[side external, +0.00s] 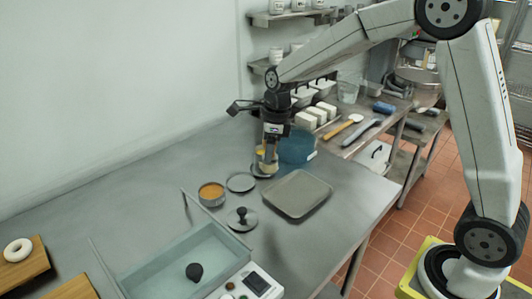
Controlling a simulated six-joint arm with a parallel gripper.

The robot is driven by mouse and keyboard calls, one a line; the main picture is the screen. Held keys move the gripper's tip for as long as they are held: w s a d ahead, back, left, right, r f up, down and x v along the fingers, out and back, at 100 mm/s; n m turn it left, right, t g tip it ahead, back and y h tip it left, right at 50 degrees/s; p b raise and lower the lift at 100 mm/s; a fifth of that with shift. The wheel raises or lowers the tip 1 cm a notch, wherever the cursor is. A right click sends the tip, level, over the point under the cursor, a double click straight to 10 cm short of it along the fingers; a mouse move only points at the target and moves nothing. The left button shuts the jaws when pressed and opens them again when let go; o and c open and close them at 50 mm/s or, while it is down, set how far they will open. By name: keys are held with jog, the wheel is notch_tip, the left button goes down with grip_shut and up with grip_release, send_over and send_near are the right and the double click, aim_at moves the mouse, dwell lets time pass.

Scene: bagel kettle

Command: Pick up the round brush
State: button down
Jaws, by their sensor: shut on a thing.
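My gripper (269,151) points straight down over the back part of the grey table. It is shut on a small pale, yellowish thing, which I take to be the round brush (265,167). The brush is upright below the fingers and mostly hidden by them. Its lower end is at or just above a small dark round base on the table. I cannot tell whether they touch.
A blue tub (298,147) stands close to the right of my gripper. A grey tray (297,193), a pan of orange contents (211,193), a round lid (241,182) and a black-knobbed lid (242,219) lie in front.

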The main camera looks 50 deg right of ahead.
jog(key=shift+s+r, duration=0.4)
jog(key=shift+s, duration=0.45)
jog(key=shift+w, duration=0.1)
dwell(1.0)
jog(key=shift+w+a, duration=0.25)
jog(key=shift+w, duration=0.2)
jog(key=w+a+f, duration=0.4)
jog(key=w+a, duration=0.5)
jog(key=w, duration=0.5)
jog(key=shift+a, duration=0.25)
jog(key=shift+f, duration=0.1)
send_over(211, 193)
jog(key=shift+w+f, duration=0.1)
jog(key=shift+f, duration=2.8)
